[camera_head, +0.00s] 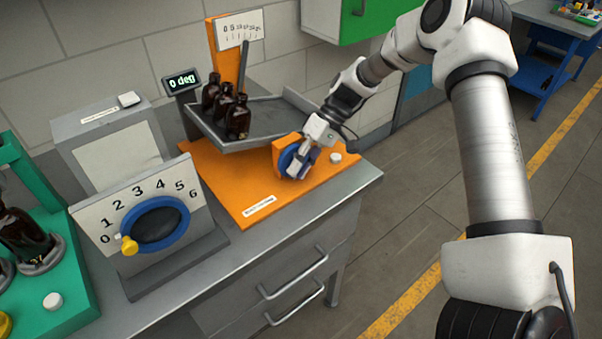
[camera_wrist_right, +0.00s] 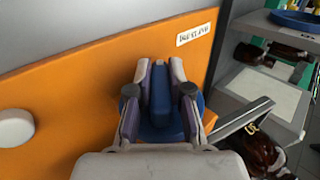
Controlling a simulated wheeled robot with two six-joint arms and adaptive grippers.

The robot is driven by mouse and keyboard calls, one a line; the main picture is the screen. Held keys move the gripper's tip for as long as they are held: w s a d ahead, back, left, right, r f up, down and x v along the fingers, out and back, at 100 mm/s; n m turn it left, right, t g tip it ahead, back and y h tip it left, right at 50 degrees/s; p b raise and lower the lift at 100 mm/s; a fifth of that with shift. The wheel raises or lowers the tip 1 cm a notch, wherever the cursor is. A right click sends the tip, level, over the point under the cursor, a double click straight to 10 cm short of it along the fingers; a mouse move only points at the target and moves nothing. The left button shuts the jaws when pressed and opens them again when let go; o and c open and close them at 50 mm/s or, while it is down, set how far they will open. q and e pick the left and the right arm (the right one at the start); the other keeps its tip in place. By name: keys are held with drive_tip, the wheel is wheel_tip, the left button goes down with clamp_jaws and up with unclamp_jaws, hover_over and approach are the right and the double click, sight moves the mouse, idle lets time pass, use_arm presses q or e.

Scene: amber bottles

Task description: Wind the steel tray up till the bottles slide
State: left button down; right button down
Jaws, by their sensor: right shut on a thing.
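The steel tray (camera_head: 270,118) sits on an orange stand, and its display (camera_head: 181,81) reads 0 deg. Three amber bottles (camera_head: 238,119) stand upright in a row at the tray's left end. A blue hand wheel (camera_head: 285,158) is on the orange block at the stand's front right. My right gripper (camera_head: 297,167) is shut on this wheel. In the right wrist view, the blue part (camera_wrist_right: 160,92) lies between the two fingers, which hide some of it. My left gripper is not in view.
An orange base (camera_head: 222,180) carries the stand on a grey bench. A dial box (camera_head: 150,215) with a blue ring and yellow knob, numbered 0 to 6, stands to the left. A green rack (camera_head: 70,290) with an amber bottle is at the far left. A scale card (camera_head: 240,28) is behind the tray.

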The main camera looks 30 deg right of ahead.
drive_tip(key=shift+w+y, duration=0.1)
drive_tip(key=shift+y, duration=0.2)
drive_tip(key=c, duration=1.2)
unclamp_jaws()
drive_tip(key=shift+o, duration=0.6)
drive_tip(key=shift+w+a, duration=0.15)
drive_tip(key=v, duration=1.2)
drive_tip(key=shift+f, duration=0.1)
